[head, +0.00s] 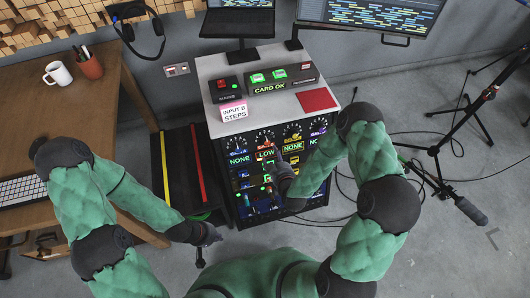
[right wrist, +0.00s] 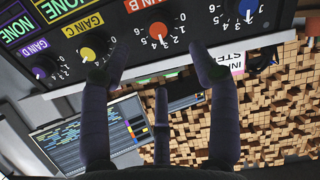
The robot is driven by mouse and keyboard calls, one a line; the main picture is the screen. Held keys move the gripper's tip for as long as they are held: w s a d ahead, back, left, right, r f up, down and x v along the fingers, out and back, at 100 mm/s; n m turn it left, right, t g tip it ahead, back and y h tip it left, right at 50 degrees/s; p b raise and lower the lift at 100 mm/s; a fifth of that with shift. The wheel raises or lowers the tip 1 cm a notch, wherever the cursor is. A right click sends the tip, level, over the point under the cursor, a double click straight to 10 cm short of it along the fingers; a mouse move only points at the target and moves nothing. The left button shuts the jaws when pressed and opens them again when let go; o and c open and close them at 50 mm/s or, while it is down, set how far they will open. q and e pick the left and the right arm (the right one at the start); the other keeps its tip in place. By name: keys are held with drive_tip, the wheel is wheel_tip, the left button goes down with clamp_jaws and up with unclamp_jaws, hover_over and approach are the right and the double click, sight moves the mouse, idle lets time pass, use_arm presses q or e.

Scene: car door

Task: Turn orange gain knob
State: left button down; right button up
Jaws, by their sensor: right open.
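The orange gain knob (right wrist: 158,30), labelled GAIN B, is on the dark front panel (right wrist: 210,22) and has a dial scale around it. In the head view it is a small orange spot (head: 267,144) above a lit LOW display (head: 266,155). My right gripper (right wrist: 162,62) is open, its fingers pointing at the panel. In the right wrist view the fingertips lie to either side of the orange knob and a little below it; contact is not visible. My left gripper (head: 201,250) hangs low beside the cabinet, away from the panel; its jaws are unclear.
A yellow knob (right wrist: 94,45) and a blue knob (right wrist: 245,6) flank the orange one; a purple knob (right wrist: 43,68) is further left. The cabinet top (head: 215,65) holds button boxes and a red pad (head: 318,99). A tripod (head: 445,150) and cables stand at right.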

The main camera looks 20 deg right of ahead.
sight(267, 143)
drive_tip(key=b+x, duration=0.3)
drive_tip(key=x, duration=0.7)
drive_tip(key=shift+w+d+b, duration=0.15)
drive_tip(key=shift+w+b, duration=0.15)
drive_tip(key=shift+w, duration=0.1)
drive_tip(key=c, duration=1.1)
